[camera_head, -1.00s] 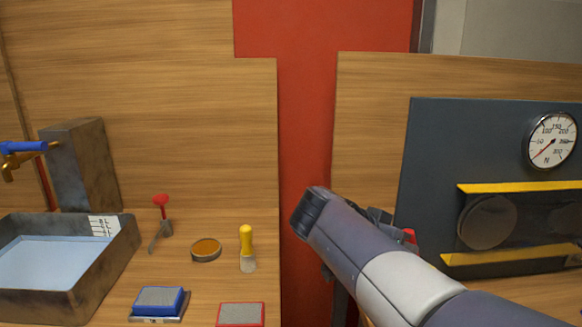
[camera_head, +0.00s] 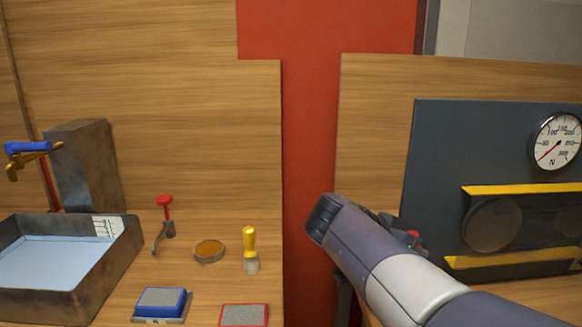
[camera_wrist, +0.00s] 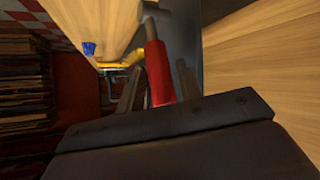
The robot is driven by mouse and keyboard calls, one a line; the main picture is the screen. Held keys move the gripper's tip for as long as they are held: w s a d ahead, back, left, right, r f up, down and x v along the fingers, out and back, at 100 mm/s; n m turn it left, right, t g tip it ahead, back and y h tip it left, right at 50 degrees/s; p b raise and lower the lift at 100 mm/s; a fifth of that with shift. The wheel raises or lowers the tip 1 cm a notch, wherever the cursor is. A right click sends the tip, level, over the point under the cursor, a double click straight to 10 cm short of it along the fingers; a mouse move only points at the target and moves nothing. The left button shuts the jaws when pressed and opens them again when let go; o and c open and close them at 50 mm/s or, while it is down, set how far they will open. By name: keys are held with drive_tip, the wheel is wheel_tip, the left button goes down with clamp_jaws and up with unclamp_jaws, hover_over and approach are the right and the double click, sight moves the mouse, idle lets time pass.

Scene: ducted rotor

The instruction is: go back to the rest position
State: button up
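My arm (camera_head: 400,275) crosses the lower right of the head view and hides most of my gripper. A small red part (camera_head: 413,236) shows just behind the arm. In the wrist view two dark fingers of my gripper (camera_wrist: 158,85) stand apart, partly hidden by the dark wrist housing. A red handle (camera_wrist: 158,72) with a grey head shows between them. I cannot tell whether the fingers touch it.
A dark panel (camera_head: 430,150) with a gauge (camera_head: 557,141) and yellow rails is at right. At left are a metal basin (camera_head: 100,270), a red-topped tool (camera_head: 164,222), a round tin (camera_head: 209,251), a yellow-handled brush (camera_head: 249,250), a blue-edged pad (camera_head: 160,303) and a red-edged pad (camera_head: 243,316).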

drive_tip(key=p+v, duration=0.1)
drive_tip(key=v, duration=0.9)
drive_tip(key=x, duration=1.1)
drive_tip(key=shift+d+r+b, duration=0.1)
drive_tip(key=shift+r+b, duration=0.15)
drive_tip(key=shift+b, duration=0.05)
drive_tip(key=shift+s+d+r+y+p, duration=0.1)
drive_tip(key=shift+d+r+y+p, duration=0.25)
drive_tip(key=shift+p, duration=0.5)
drive_tip(key=shift+f+y, duration=0.25)
drive_tip(key=shift+y, duration=0.1)
drive_tip(key=shift+p, duration=0.3)
